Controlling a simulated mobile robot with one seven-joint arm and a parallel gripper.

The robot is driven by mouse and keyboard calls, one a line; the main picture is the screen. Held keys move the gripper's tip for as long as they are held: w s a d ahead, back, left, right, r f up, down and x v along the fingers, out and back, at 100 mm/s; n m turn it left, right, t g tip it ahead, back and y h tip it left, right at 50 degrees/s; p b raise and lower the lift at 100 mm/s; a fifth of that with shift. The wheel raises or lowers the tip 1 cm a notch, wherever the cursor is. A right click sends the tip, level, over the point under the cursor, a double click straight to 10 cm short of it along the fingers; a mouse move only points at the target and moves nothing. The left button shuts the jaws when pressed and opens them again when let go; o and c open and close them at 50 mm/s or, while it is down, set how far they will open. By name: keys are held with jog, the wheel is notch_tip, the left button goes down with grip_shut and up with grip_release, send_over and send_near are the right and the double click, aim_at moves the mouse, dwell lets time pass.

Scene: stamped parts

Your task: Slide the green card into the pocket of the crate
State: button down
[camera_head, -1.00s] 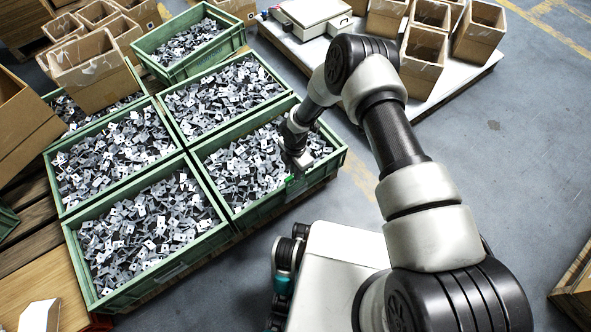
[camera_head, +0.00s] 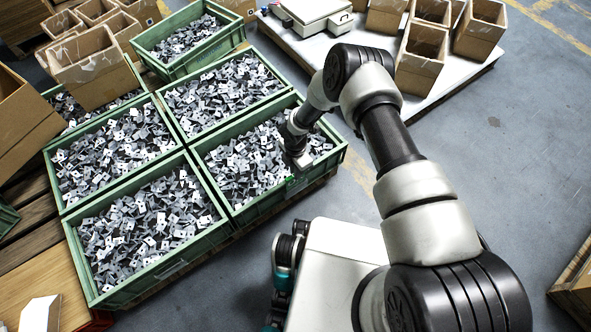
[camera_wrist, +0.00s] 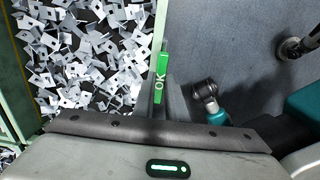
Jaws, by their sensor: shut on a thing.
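The green card (camera_wrist: 160,79) has "OK" in white letters and stands out below the crate's rim in the wrist view. In the head view it is a small green patch (camera_head: 291,182) at the near wall of the front right crate (camera_head: 262,209). My gripper (camera_wrist: 164,92) is shut on the card; its fingers are seen from above and mostly hidden. In the head view my gripper (camera_head: 301,164) is over the crate's near rim. The pocket cannot be made out; whether the card touches it cannot be told.
Several green crates full of stamped metal parts (camera_head: 150,225) stand beside and behind this one. Cardboard boxes (camera_head: 422,58) stand on a pale platform behind my arm.

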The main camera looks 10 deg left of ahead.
jog(key=shift+f, duration=0.65)
jog(key=c, duration=1.7)
grip_release()
notch_tip(320, 180, up, 17)
jog(key=p, duration=0.4)
jog(key=shift+r+p, duration=0.2)
jog(key=shift+p, duration=0.2)
